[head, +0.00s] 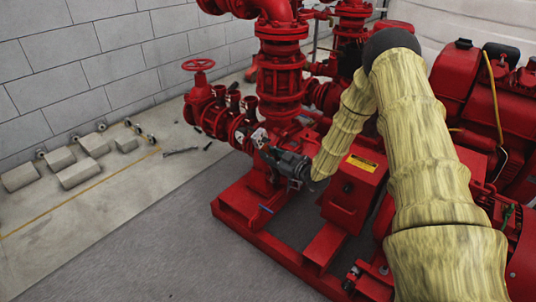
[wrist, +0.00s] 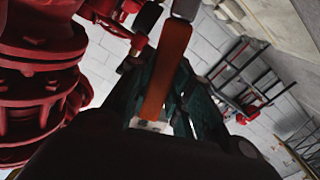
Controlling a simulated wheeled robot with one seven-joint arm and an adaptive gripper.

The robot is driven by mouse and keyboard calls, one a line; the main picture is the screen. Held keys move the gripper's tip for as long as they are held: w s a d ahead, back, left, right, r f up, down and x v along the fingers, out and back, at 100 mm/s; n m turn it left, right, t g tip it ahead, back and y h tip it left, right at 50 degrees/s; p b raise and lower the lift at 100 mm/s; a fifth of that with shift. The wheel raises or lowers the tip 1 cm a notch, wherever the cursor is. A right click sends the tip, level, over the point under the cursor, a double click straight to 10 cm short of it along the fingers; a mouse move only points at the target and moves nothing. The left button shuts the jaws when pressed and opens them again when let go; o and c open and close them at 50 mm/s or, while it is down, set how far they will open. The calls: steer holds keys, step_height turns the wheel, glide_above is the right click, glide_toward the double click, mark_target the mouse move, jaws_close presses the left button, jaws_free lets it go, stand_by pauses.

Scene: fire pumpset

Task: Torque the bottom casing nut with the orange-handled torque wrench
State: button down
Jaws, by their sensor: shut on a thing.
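My gripper (head: 266,150) is in front of the red pump casing and pipework (head: 282,88) in the head view. In the wrist view, the dark fingers of my gripper (wrist: 163,85) are closed around the orange handle of the torque wrench (wrist: 168,62). The wrench's grey metal shaft runs up out of the top of the frame, so its head is hidden. Red flanged casing (wrist: 42,65) fills the left of the wrist view. I cannot pick out the bottom casing nut, nor tell whether the wrench touches it.
A red handwheel valve (head: 198,66) stands left of my gripper. A red base frame (head: 275,245) lies below, and a red box with a yellow label (head: 352,185) is close to my forearm. Pale blocks (head: 80,172) lie by the wall. The floor at front left is clear.

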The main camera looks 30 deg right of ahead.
steer(key=shift+s, duration=0.15)
steer(key=shift+p+v, duration=1)
steer(key=shift+v, duration=1.4)
